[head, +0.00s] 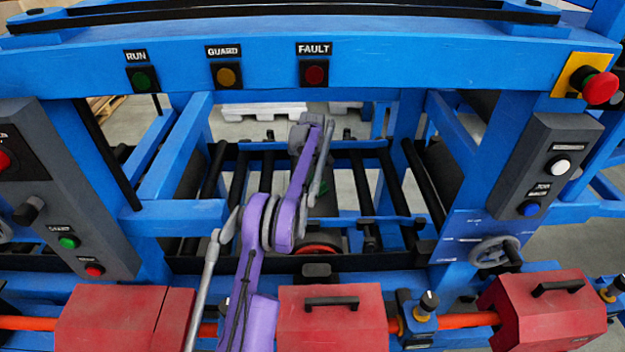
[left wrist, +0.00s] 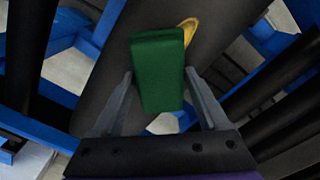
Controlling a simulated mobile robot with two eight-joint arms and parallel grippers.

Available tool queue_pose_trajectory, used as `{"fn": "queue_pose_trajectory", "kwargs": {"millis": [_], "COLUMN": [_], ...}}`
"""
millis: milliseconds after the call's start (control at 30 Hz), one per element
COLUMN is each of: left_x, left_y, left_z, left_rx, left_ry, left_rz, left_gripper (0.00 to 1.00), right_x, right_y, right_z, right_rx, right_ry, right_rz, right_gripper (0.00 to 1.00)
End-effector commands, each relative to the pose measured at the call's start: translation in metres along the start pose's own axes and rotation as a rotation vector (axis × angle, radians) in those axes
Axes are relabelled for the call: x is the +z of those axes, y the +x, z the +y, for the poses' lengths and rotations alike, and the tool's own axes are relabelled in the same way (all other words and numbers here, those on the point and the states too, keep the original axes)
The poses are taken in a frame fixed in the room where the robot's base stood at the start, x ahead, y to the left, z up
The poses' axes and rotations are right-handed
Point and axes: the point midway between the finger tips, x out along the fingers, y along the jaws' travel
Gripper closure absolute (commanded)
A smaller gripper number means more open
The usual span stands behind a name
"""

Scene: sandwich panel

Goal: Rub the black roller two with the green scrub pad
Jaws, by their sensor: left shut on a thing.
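My left gripper (left wrist: 160,85) is shut on the green scrub pad (left wrist: 158,60), which stands out between its two fingers in the left wrist view. A wide dark roller (left wrist: 112,60) lies right behind the pad; I cannot tell whether the pad touches it. A yellow patch (left wrist: 188,30) shows beside the pad's upper right edge. In the head view a little of the green pad (head: 321,187) shows beside my purple left arm, which hides most of the gripper. Several black rollers (head: 362,196) lie in the blue frame; no label tells which is roller two. My right gripper is in neither view.
A blue beam with RUN, GUARD and FAULT lights (head: 314,72) crosses above the rollers. A red stop button (head: 600,88) sits at the right. Red covers (head: 332,325) and a handwheel (head: 494,252) are at the front. Blue frame bars surround the roller bay closely.

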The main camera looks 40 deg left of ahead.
Motion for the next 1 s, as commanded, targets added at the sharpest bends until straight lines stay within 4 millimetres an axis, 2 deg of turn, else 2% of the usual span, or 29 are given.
{"fn": "queue_pose_trajectory", "kwargs": {"millis": [33, 200, 267, 300, 467, 800, 1000], "left_x": [0.007, 0.018, 0.020, 0.021, 0.025, 0.046, 0.052], "left_y": [0.010, 0.009, 0.009, 0.008, 0.006, 0.006, 0.003], "left_z": [-0.008, -0.017, -0.019, -0.020, -0.022, -0.042, -0.047], "left_rx": [-0.012, -0.012, -0.012, -0.012, -0.011, -0.012, -0.008], "left_ry": [0.003, 0.003, 0.002, 0.002, 0.002, 0.003, 0.002], "left_rz": [-0.006, -0.007, -0.008, -0.008, -0.008, -0.008, -0.007], "left_gripper": [0.68, 0.68, 0.67, 0.75, 0.75, 0.75, 0.75], "right_x": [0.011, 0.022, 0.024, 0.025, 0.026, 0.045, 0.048], "right_y": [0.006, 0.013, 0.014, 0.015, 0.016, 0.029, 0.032], "right_z": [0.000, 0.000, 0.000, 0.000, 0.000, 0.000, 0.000], "right_rx": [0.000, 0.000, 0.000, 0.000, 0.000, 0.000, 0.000], "right_ry": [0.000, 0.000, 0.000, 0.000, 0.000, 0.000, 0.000], "right_rz": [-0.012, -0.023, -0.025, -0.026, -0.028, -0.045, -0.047], "right_gripper": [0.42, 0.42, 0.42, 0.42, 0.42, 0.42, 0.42]}}
